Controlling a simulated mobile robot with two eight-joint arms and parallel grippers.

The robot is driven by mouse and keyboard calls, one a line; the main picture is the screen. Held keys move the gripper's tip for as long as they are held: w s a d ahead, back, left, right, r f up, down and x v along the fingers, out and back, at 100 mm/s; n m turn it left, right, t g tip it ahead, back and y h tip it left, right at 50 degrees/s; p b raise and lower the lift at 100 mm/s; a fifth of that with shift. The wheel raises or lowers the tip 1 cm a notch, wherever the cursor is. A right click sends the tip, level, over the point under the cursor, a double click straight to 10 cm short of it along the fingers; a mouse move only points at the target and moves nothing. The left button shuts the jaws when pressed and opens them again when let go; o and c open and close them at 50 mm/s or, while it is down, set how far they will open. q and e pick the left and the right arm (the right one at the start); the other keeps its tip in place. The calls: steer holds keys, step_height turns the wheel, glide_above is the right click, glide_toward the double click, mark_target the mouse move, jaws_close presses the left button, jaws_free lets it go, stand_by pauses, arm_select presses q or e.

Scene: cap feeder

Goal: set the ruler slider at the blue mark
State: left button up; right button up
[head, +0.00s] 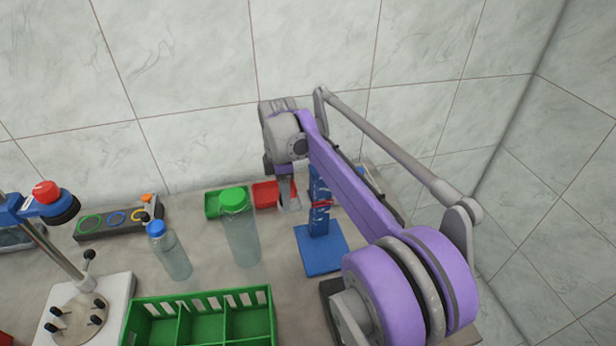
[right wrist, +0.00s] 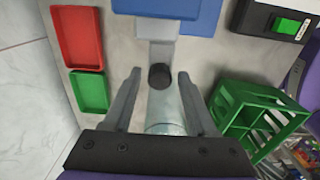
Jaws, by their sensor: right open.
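The ruler stand has a blue base (head: 322,257) and a blue upright (head: 318,185) with pale markings, right of centre in the head view. The red slider (head: 321,203) sits partway up the upright. A separate blue mark cannot be made out. My right gripper (head: 288,195) is just left of the upright in the head view, apart from the slider as far as I can tell. In the right wrist view my right gripper (right wrist: 159,76) is open; a dark round piece and a clear cylinder show between its fingers. My left gripper is not in view.
A green-capped bottle (head: 240,235) and a blue-capped bottle (head: 171,255) stand left of the ruler. A red tray (head: 265,194) and a green tray (right wrist: 90,92) lie near the wall. A green crate (head: 200,300) is in front. A clamp stand (head: 62,270) is at left.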

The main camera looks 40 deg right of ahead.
steer(key=shift+r+p, duration=2.45)
steer(key=shift+r, duration=1.55)
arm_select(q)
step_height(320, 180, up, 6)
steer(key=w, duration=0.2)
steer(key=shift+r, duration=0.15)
arm_select(e)
steer(key=shift+f, duration=0.1)
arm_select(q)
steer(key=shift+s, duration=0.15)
